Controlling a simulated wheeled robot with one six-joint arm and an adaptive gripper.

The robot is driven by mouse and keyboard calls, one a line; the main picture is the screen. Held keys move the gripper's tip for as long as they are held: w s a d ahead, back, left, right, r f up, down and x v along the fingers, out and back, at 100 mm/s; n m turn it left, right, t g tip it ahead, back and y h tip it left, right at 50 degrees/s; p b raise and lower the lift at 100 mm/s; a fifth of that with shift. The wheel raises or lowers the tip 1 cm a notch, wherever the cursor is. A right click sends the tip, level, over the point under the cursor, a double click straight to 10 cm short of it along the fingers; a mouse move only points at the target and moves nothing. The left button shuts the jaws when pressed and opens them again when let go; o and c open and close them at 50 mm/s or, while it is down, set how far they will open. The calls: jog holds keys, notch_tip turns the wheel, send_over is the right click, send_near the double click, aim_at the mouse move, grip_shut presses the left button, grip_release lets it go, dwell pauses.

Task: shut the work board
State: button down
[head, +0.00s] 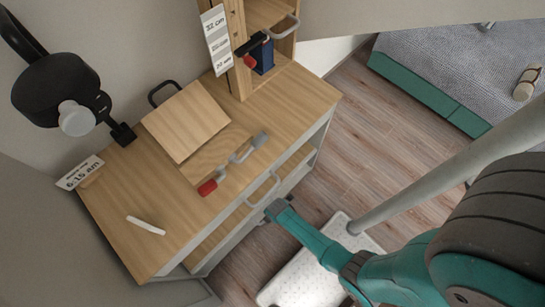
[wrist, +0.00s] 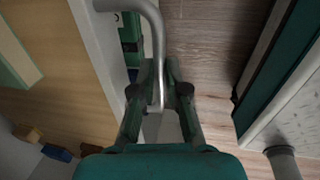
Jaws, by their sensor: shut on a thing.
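The work board seems to be the light wood panel with a pale front edge (head: 226,234) at the front of the wooden desk; I cannot tell exactly how far it is out. A grey bar handle (head: 262,190) stands out from the front. My gripper (head: 277,208) is at the lower end of this handle. In the wrist view my gripper (wrist: 160,72) has its two fingers on either side of the handle (wrist: 158,40), shut on it. The pale front edge (wrist: 100,60) runs left of the handle there. The fingertips are partly hidden by the bar.
A black lamp (head: 55,85) hangs at left. Floor (head: 345,140) shows beyond.

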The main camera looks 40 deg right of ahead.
jog(key=shift+w+r, duration=0.1)
jog(key=shift+w, duration=0.2)
jog(key=c, duration=1.2)
grip_release()
jog(key=shift+s, duration=0.1)
jog(key=shift+r, duration=0.3)
notch_tip(320, 180, up, 11)
jog(key=s, duration=0.2)
jog(key=shift+s, duration=0.15)
